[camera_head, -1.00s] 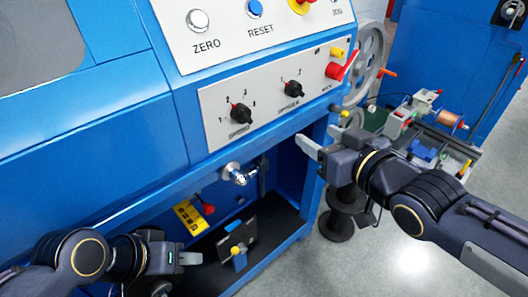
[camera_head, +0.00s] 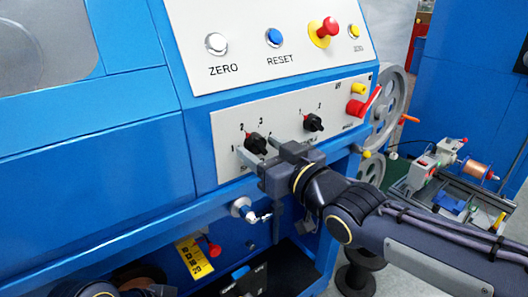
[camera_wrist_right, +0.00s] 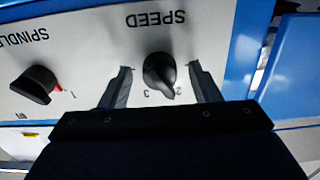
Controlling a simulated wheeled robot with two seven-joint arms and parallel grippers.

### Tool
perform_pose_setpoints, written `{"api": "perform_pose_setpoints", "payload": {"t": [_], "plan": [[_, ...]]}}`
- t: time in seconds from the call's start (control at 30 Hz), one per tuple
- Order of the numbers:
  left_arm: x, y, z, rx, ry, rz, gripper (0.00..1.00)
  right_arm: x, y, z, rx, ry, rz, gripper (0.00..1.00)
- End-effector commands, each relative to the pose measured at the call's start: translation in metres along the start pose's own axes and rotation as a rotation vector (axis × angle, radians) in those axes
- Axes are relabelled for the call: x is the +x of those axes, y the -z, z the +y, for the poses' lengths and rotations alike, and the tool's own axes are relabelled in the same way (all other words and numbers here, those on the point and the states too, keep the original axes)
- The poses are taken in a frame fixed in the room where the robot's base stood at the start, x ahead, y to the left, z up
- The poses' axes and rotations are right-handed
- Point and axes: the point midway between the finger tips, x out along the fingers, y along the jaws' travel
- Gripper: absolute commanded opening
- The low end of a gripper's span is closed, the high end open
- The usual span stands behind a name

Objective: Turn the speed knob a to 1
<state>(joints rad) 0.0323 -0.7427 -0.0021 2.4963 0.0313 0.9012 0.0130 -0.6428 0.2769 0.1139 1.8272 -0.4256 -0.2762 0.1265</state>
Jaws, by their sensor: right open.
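The black speed knob (camera_head: 256,143) sits on the white switch panel with 1, 2 and 3 printed around it. In the right wrist view the knob (camera_wrist_right: 158,70) shows under the upside-down word SPEED, its narrow end pointing close to 2. My right gripper (camera_head: 260,148) is at the panel, open, with one finger on each side of the knob. In the wrist view a gap shows between the knob and each finger (camera_wrist_right: 160,68). My left arm (camera_head: 100,290) is cut off at the bottom left edge, so its fingers cannot be judged.
A second black knob, the spindle knob (camera_head: 313,122), is just right of the gripper. A red lever (camera_head: 368,103) and a handwheel (camera_head: 388,105) stand further right. A metal fitting (camera_head: 245,208) sticks out below the panel. ZERO and RESET buttons are above.

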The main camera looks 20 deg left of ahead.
Motion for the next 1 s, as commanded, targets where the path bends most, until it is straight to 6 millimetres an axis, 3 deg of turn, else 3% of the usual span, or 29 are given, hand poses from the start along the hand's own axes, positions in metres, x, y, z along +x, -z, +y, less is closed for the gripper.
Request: {"api": "perform_pose_setpoints", "payload": {"t": [0.2,0.53,1.0], "plan": [[0.000,0.000,0.000,0.000,0.000,0.000,0.36,0.000,0.000,0.000,0.000,-0.001,0.000,0.57],[0.000,0.000,0.000,0.000,0.000,0.000,0.36,0.000,0.000,0.000,0.000,-0.001,0.000,0.13],[0.011,-0.005,-0.005,0.000,0.000,0.000,0.36,0.000,-0.003,0.000,-0.120,0.000,0.001,0.12]]}}
